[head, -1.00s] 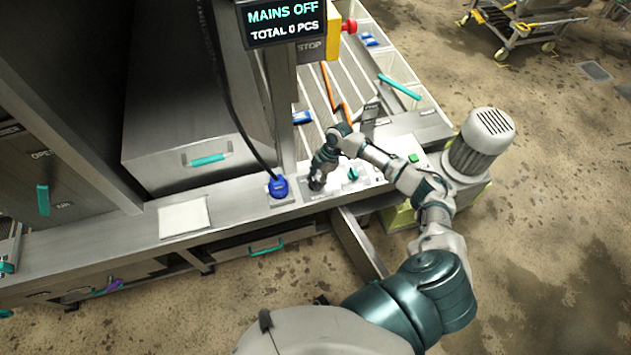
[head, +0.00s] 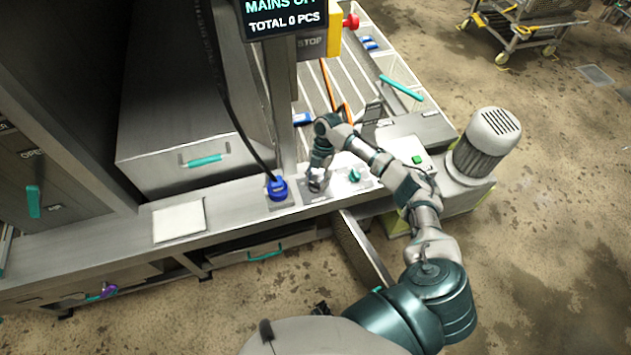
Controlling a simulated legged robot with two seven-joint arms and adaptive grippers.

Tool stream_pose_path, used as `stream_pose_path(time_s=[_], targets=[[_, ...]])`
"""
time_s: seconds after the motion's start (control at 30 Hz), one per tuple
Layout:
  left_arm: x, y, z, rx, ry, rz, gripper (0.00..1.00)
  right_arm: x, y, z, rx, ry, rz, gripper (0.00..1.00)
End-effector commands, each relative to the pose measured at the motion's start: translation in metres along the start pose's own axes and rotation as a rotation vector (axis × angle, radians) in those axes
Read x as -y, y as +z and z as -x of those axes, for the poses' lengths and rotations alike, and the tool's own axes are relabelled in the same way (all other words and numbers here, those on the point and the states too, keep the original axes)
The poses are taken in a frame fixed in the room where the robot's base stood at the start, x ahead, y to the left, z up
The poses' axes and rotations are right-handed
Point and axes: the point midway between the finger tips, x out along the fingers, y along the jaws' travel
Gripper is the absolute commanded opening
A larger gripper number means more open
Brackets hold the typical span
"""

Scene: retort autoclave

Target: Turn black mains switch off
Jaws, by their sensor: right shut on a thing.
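My right gripper (head: 316,184) points down at the control plate on the metal ledge (head: 235,195), just right of the blue plug. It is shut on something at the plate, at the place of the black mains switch. The switch itself is hidden by the fingers, so I cannot see its position. The display (head: 283,14) above reads "MAINS OFF", partly cut by the top edge, and "TOTAL 0 PCS". My left gripper is not in view.
A blue plug (head: 277,188) with a black cable stands close left of the gripper. A teal knob (head: 355,175) and a green button (head: 417,159) lie to the right. A grey motor (head: 487,140) stands further right. A white sheet (head: 179,221) lies on the ledge.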

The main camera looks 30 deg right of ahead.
Motion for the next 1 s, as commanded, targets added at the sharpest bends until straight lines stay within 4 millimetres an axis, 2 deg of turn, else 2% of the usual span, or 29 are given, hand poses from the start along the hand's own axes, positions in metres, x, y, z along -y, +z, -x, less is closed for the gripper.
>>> stream_pose_path(time_s=[0.13,0.43,0.47,0.53,0.83,1.0], targets=[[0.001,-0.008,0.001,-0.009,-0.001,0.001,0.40,-0.002,0.002,0.004,0.007,0.006,0.008,0.09],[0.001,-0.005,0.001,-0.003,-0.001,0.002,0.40,-0.002,0.002,0.004,0.008,0.007,0.008,0.09],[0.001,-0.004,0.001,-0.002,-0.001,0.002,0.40,-0.002,0.002,0.004,0.008,0.007,0.008,0.51],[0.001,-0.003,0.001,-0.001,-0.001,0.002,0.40,-0.002,0.001,0.004,0.007,0.006,0.009,0.69],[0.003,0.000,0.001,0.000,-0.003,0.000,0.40,-0.001,0.000,0.002,0.003,0.001,0.008,0.69],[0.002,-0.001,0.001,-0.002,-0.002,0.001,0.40,-0.001,0.001,0.018,0.004,0.002,0.008,0.69]])
